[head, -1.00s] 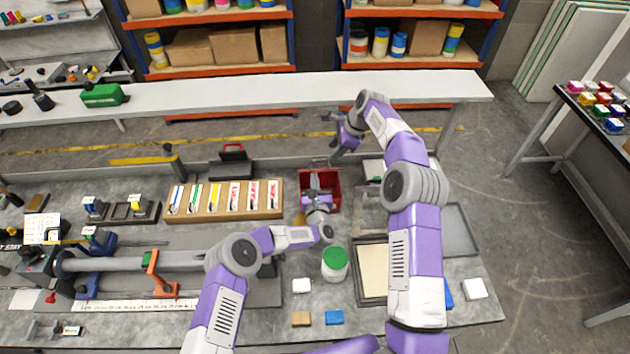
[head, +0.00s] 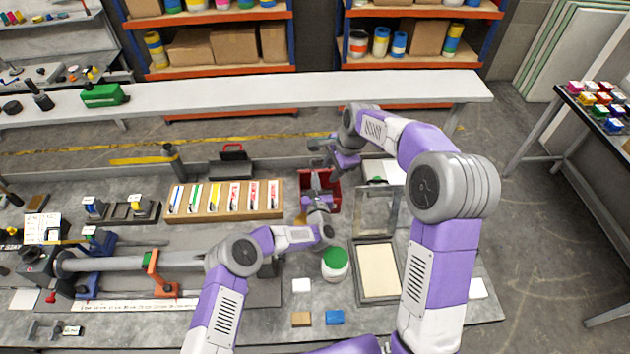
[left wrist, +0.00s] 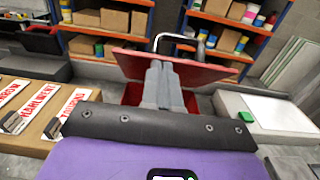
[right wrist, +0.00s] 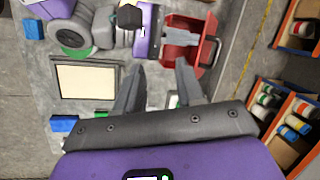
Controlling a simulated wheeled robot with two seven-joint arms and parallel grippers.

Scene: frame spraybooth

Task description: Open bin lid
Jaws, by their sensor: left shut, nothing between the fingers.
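The red bin (head: 334,196) stands at the back edge of the bench, right of the wooden rack. In the left wrist view its red lid (left wrist: 205,70) is tilted up above the bin's dark red opening, with a metal handle (left wrist: 180,38) at its far edge. My left gripper (head: 315,177) is shut and empty, its fingers (left wrist: 161,68) reaching into the bin area in front of the lid; contact is unclear. My right gripper (head: 318,150) is open and empty, above and behind the bin. In the right wrist view its fingers (right wrist: 160,68) are apart below the bin (right wrist: 180,58).
A wooden rack (head: 225,212) with labelled slots is left of the bin. A green-lidded jar (head: 335,265) stands close to my left forearm. A framed panel (head: 378,270) lies to its right. A long white table (head: 250,92) runs behind the bench.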

